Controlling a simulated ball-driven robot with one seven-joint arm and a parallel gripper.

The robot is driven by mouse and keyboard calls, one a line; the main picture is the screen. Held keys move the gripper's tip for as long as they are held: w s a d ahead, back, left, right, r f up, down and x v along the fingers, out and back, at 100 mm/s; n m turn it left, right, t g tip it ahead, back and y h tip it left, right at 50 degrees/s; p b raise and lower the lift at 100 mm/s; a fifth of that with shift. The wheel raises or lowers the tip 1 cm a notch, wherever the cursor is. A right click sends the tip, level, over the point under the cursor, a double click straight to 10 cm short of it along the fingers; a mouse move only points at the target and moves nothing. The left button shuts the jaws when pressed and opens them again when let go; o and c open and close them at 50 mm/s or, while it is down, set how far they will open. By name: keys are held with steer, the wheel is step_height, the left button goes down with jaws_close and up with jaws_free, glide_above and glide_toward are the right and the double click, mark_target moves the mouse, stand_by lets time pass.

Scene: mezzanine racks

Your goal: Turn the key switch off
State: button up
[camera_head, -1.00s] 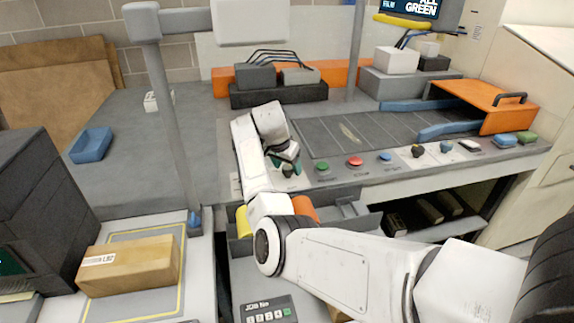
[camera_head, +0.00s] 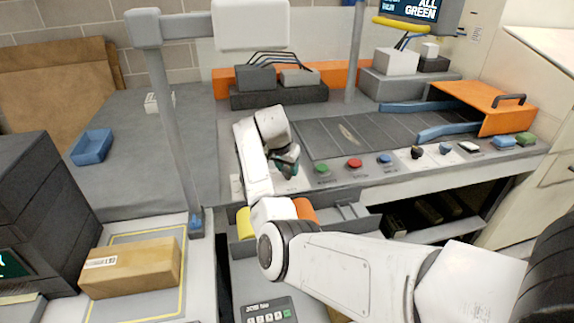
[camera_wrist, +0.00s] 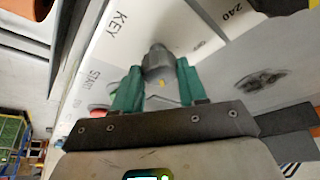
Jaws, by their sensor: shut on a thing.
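In the head view my gripper (camera_head: 288,163) is at the left end of the button row on the console front. The key switch is hidden behind my gripper there. I cannot tell which position the switch is in.
To the right along the console (camera_head: 300,183) are a green button (camera_head: 322,168), a red button (camera_head: 354,163), a blue button (camera_head: 385,158) and a black knob (camera_head: 417,152). A grey post (camera_head: 175,130) stands left of my arm. A cardboard box (camera_head: 132,266) lies at lower left.

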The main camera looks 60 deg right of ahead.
steer(key=n+p, duration=0.1)
steer(key=n+t+p, duration=0.1)
steer(key=p, duration=0.1)
steer(key=n+p, duration=0.1)
steer(key=n, duration=0.1)
steer(key=shift+s+r+t, duration=0.2)
steer(key=shift+r+t, duration=0.1)
steer(key=n+p, duration=0.2)
steer(key=n+t+y+p, duration=0.1)
steer(key=n, duration=0.1)
steer(key=shift+d+n+t+p, duration=0.15)
steer(key=shift+n+t+p, duration=0.15)
steer(key=shift+p, duration=0.1)
steer(key=n, duration=0.2)
steer(key=n+t+y+p, duration=0.1)
steer(key=n, duration=0.1)
steer(key=shift+s+d+f+y, duration=0.1)
steer(key=shift+f+y, duration=0.1)
steer(key=shift+y, duration=0.1)
steer(key=shift+n+y, duration=0.7)
steer(key=shift+n, duration=1.4)
steer(key=o, duration=1.1)
steer(key=shift+f, duration=0.1)
steer(key=shift+c, duration=0.2)
steer(key=b+v, duration=0.1)
steer(key=v, duration=0.9)
steer(key=shift+s+r, duration=0.25)
steer(key=shift+r, duration=0.1)
